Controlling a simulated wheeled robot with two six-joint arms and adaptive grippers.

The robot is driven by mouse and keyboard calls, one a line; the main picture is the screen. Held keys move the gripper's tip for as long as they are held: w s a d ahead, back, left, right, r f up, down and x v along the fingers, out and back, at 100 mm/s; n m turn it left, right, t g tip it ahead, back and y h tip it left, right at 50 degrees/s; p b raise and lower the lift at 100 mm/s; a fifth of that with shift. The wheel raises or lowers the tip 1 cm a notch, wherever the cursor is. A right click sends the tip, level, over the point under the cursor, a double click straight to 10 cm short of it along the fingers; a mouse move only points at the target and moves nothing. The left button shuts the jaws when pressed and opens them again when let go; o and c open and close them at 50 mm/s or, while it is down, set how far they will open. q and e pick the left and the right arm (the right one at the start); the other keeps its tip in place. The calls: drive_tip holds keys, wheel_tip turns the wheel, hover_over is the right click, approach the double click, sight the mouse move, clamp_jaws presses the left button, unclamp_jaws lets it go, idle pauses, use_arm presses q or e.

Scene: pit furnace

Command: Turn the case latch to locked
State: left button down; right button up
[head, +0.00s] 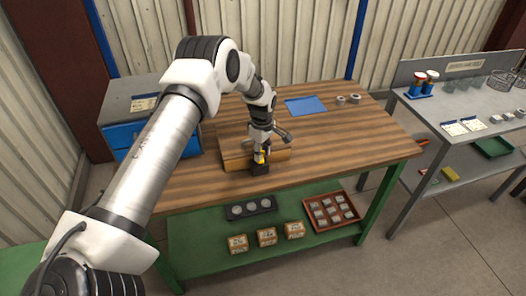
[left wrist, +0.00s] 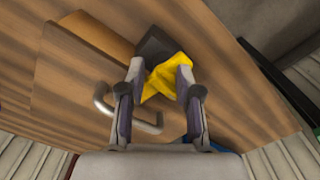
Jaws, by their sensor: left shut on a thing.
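A flat wooden case (head: 236,160) lies near the front edge of the wooden workbench, and it also shows in the left wrist view (left wrist: 80,75) with a metal bar handle (left wrist: 152,127). A yellow latch knob (left wrist: 165,74) sits at a dark block (left wrist: 155,44) by the case. My left gripper (head: 261,156) reaches down from above. In the left wrist view its two fingers (left wrist: 160,75) are shut on the yellow latch, one on each side. The latch is partly hidden by the fingers, and I cannot read any locked mark. My right gripper is not in view.
A grey and blue cabinet (head: 122,133) stands at the bench's left. A blue sheet (head: 305,105) and grey rings (head: 355,99) lie at the back. The bench's right side is clear. The lower shelf holds small boxes (head: 267,236) and a red tray (head: 310,219).

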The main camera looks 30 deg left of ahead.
use_arm(q)
drive_tip(key=shift+w+a+r+n, duration=0.25)
drive_tip(key=shift+w+r+n, duration=0.15)
drive_tip(key=shift+n, duration=0.4)
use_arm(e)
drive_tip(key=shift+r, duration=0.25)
use_arm(q)
drive_tip(key=c, duration=0.8)
unclamp_jaws()
drive_tip(key=shift+a, duration=0.1)
drive_tip(key=shift+o, duration=0.4)
drive_tip(key=shift+s+a+f, duration=0.2)
drive_tip(key=shift+a+f, duration=0.15)
drive_tip(key=shift+d+r, duration=0.25)
drive_tip(key=shift+r, duration=0.15)
wheel_tip(320, 180, up, 11)
drive_tip(key=shift+a, duration=0.25)
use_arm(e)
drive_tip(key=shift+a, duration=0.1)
